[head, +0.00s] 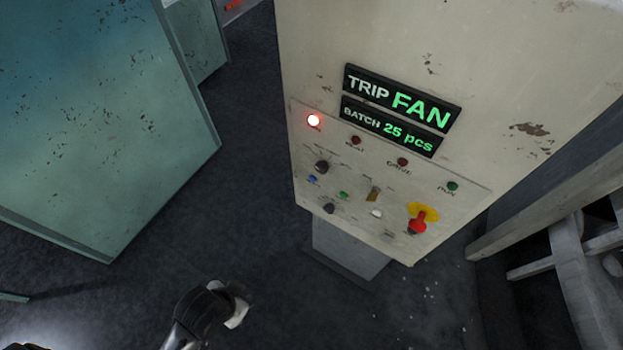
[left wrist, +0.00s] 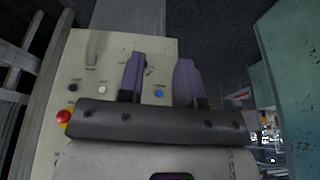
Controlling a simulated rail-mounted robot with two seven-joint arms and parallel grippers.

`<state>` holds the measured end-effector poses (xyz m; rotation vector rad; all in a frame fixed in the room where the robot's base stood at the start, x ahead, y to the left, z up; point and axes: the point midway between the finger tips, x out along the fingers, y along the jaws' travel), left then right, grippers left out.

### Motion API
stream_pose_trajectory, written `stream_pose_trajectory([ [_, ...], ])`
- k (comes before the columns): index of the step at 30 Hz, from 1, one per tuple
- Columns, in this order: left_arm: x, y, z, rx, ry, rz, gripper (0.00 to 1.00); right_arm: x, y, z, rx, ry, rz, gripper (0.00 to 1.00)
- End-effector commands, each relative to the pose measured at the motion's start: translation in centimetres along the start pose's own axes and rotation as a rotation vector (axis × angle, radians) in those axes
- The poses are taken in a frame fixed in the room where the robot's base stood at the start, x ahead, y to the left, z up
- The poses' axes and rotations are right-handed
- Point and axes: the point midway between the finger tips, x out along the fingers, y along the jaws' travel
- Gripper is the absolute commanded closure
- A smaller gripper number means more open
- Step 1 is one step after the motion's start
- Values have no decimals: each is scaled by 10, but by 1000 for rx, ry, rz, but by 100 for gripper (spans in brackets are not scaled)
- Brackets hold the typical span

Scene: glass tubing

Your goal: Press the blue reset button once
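The blue reset button (head: 312,178) is a small blue knob at the left side of the lower control row on the cream cabinet. In the left wrist view the blue button (left wrist: 159,94) shows between my two purple fingers. My left gripper (head: 238,302) is below and left of the panel in the head view, apart from the cabinet. Its fingers (left wrist: 160,65) stand apart with nothing between them in the left wrist view; I cannot tell the exact distance to the button. My right gripper is in neither view.
The cream cabinet (head: 440,40) reads "TRIP FAN" and "BATCH 25 pcs", with a lit red lamp (head: 313,120). Near the blue button are black knobs (head: 321,167), a green button (head: 344,195) and a red emergency stop (head: 417,226). A teal cabinet (head: 100,120) stands left, with floor between.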

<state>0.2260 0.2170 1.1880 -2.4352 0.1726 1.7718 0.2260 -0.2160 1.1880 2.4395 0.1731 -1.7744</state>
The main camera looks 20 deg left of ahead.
Motion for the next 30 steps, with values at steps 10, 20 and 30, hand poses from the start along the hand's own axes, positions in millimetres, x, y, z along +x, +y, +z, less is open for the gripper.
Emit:
stream_pose_trajectory([
  [10, 0, 0, 0, 0, 0, 0, 100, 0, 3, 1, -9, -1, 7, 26],
  [20, 0, 0, 0, 0, 0, 0, 100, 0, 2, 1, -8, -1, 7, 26],
  [30, 0, 0, 0, 0, 0, 0, 100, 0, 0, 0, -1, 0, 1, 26],
])
